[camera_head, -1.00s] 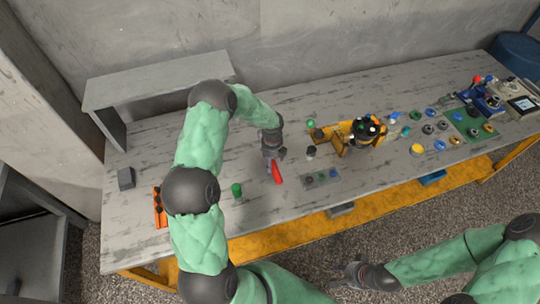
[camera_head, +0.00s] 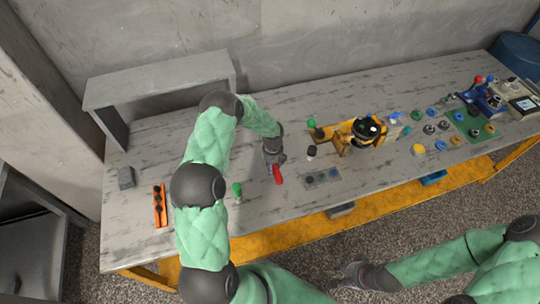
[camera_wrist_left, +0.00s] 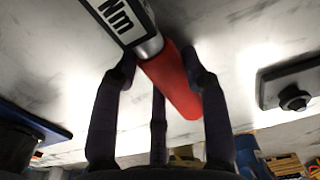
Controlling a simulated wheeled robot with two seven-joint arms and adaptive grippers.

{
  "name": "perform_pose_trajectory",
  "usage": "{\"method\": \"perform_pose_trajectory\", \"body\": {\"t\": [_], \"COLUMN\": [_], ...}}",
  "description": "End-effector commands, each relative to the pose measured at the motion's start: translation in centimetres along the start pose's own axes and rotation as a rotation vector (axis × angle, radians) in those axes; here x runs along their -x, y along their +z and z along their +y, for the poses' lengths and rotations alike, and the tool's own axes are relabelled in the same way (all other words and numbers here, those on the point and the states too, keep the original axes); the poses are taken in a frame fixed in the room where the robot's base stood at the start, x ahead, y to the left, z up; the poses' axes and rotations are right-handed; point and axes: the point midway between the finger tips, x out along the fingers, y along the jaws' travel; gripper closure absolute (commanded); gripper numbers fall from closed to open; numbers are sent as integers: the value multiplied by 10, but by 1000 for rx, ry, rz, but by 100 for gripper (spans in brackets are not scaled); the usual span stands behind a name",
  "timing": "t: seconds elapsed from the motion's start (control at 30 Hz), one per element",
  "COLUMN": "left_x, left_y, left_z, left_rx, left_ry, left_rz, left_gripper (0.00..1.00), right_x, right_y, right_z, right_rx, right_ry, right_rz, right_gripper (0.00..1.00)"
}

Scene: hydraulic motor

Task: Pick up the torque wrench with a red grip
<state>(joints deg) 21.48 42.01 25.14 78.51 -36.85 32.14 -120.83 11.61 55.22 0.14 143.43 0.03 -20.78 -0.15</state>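The torque wrench shows its red grip (camera_head: 278,174) in the head view, near the table's front middle. In the left wrist view its red grip (camera_wrist_left: 178,88) and metal collar lie diagonally between my fingers, below a white label reading "Nm". My left gripper (camera_head: 273,160) is at the wrench and hides the rest of it in the head view. In the wrist view the left gripper's fingertips (camera_wrist_left: 158,58) close in on both sides of the wrench at the collar. Whether the wrench touches the table is unclear. My right gripper (camera_head: 347,275) is open and empty, off the table's front.
A green-handled tool (camera_head: 238,190) stands left of the wrench. An orange holder (camera_head: 160,206) lies farther left. A grey plate with buttons (camera_head: 322,178) lies close on the right. A yellow fixture (camera_head: 340,132) with a dark motor stands beyond it. Several small parts fill the right side.

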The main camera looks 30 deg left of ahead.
Motion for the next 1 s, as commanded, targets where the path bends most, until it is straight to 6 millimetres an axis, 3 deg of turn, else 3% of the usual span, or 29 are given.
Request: {"method": "perform_pose_trajectory", "body": {"t": [0.03, 0.07, 0.1, 0.4, 0.63, 0.9, 1.0], "left_x": [0, 0, 0, 4, 37, 92, 102], "left_y": [0, 0, 0, 1, 1, -41, -62], "left_z": [0, 0, 0, 0, -2, -26, -37], "left_rx": [0, 0, 0, 0, 1, -4, -6], "left_ry": [0, 0, 0, -1, -3, -4, -2], "left_rz": [1, 1, 1, -2, -5, -5, -2], "left_gripper": [90, 98, 100, 100, 100, 100, 100], "right_x": [0, 0, 0, 0, 2, 6, 5], "right_y": [0, 0, 0, 0, 0, 0, 0], "right_z": [0, 0, 0, 0, -1, -2, -2], "right_rx": [0, 0, 0, 0, 0, 0, 0], "right_ry": [0, 0, 0, 0, 0, 0, 0], "right_rz": [0, 0, 0, 0, 0, 0, 0], "right_gripper": [66, 66, 66, 66, 66, 66, 66]}}
